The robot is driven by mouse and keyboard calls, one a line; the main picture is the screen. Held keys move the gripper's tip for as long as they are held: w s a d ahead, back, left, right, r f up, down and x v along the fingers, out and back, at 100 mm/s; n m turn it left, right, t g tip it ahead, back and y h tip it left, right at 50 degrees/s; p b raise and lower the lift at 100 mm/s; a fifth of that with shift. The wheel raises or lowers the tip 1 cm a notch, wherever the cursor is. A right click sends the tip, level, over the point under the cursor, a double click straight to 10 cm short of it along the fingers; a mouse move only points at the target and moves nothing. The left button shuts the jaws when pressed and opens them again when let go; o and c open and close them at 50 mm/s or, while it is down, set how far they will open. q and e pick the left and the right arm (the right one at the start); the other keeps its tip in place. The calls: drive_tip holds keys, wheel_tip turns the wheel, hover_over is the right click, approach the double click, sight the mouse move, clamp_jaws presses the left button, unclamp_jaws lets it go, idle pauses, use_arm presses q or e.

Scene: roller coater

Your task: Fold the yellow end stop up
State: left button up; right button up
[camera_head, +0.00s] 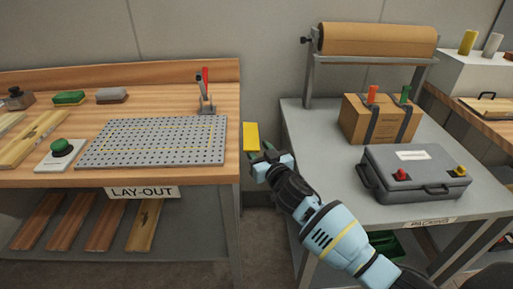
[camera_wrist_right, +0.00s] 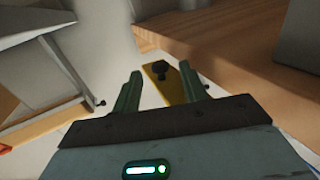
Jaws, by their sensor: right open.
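The yellow end stop (camera_head: 251,136) is a flat yellow plate just off the right end of the lay-out bench. It shows in the right wrist view as a yellow strip with a black knob (camera_wrist_right: 186,67) beside the wooden bench edge. My right gripper (camera_head: 263,153) is at the near end of the end stop, in the gap between the two tables. In the right wrist view its green fingers (camera_wrist_right: 160,82) are apart, and the strip shows between and beyond them. I cannot tell whether they touch it. My left gripper is not in view.
The lay-out bench (camera_head: 231,99) carries a perforated grey plate (camera_head: 155,142), a red-handled clamp (camera_head: 206,90) and a green button (camera_head: 61,147). The grey table (camera_head: 325,150) at right holds a strapped carton (camera_head: 355,124), a grey case (camera_head: 415,175) and a paper roll (camera_head: 375,39).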

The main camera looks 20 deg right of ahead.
drive_tip(key=shift+w+a, duration=0.15)
drive_tip(key=shift+w, duration=0.5)
